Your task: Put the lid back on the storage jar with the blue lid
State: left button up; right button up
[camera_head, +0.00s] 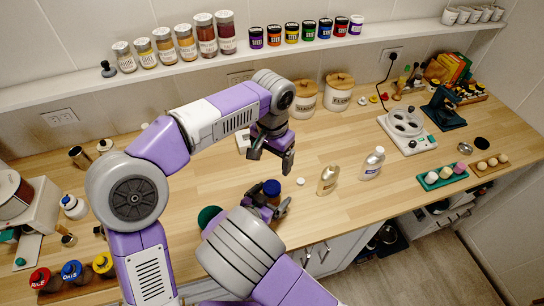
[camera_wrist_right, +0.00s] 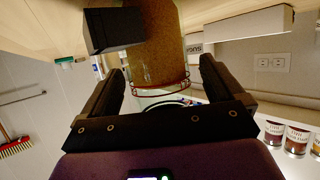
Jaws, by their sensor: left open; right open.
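A jar with brown contents stands on the counter in the middle of the head view, with a dark blue round top (camera_head: 272,187). Most of its body is hidden by my right arm. In the right wrist view a brown-filled glass jar (camera_wrist_right: 157,40) with a red wire ring shows beyond and between the fingers. My right gripper (camera_head: 279,208) is open beside the jar; it also shows in the wrist view (camera_wrist_right: 163,90). Contact is unclear. My left gripper (camera_head: 272,156) is open and empty, above the counter behind the jar. Whether the blue top is fully seated is unclear.
Red, blue (camera_head: 72,270) and yellow-topped containers stand at the front left. A green round item (camera_head: 208,216) is partly behind my right arm. Two bottles (camera_head: 328,180) stand to the right of the jar. Canisters (camera_head: 338,92) stand at the back. Counter between bottles and hotplate (camera_head: 405,125) is clear.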

jog(key=v, duration=0.7)
jog(key=shift+s+p, duration=0.25)
jog(key=shift+p, duration=0.15)
jog(key=shift+r, duration=0.2)
